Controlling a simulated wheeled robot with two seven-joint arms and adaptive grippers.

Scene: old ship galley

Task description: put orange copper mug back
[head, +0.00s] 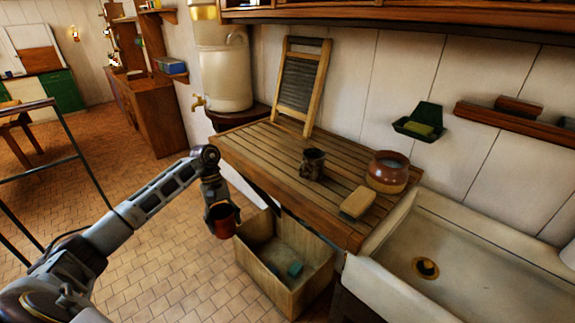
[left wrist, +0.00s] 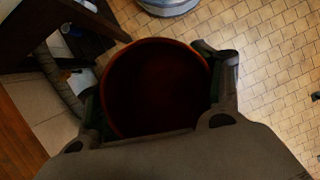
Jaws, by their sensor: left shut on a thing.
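The orange copper mug (head: 223,224) is a reddish-brown cup in my left gripper (head: 221,210). The gripper points down and is shut on it, to the left of the slatted wooden counter and above the tiled floor. In the left wrist view the mug's round orange rim and dark inside (left wrist: 158,88) fill the middle, with a finger of my left gripper (left wrist: 160,100) on each side. The mug's handle cannot be made out. My right gripper is not in view.
The slatted counter (head: 262,150) bears a dark mug (head: 313,164), a brown-and-cream pot (head: 388,172), a brush or block (head: 358,202) and a washboard (head: 301,87). A wooden crate (head: 318,262) stands below. A white sink (head: 470,245) is at right, a large urn (head: 224,70) behind.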

